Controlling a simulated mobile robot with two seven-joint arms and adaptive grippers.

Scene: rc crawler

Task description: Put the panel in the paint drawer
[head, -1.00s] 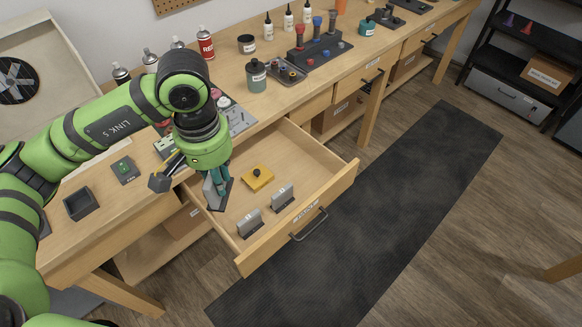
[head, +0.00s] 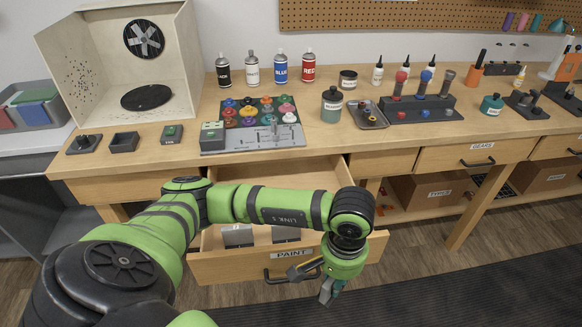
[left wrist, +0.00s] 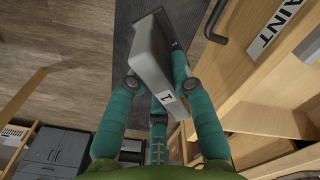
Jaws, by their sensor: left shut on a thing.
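My left gripper (head: 330,290) is shut on a grey, flat-sided piece, likely the panel, with a white label marked 1. In the left wrist view the panel (left wrist: 152,55) sits between the teal fingers (left wrist: 150,95). Gripper and panel are outside the paint drawer (head: 225,268), in front of its front board, with floor beneath. The drawer is pulled open and labelled PAINT. Two grey pieces (head: 237,236) (head: 286,234) stand inside behind the front board. My left arm hides part of the drawer's inside. My right gripper is not in view.
The drawer handle (head: 291,276) sticks out close to the gripper, and also shows in the left wrist view (left wrist: 217,22). A paint tray (head: 255,140), spray cans and jars stand on the bench above. A dark mat (head: 430,300) lies on the clear floor.

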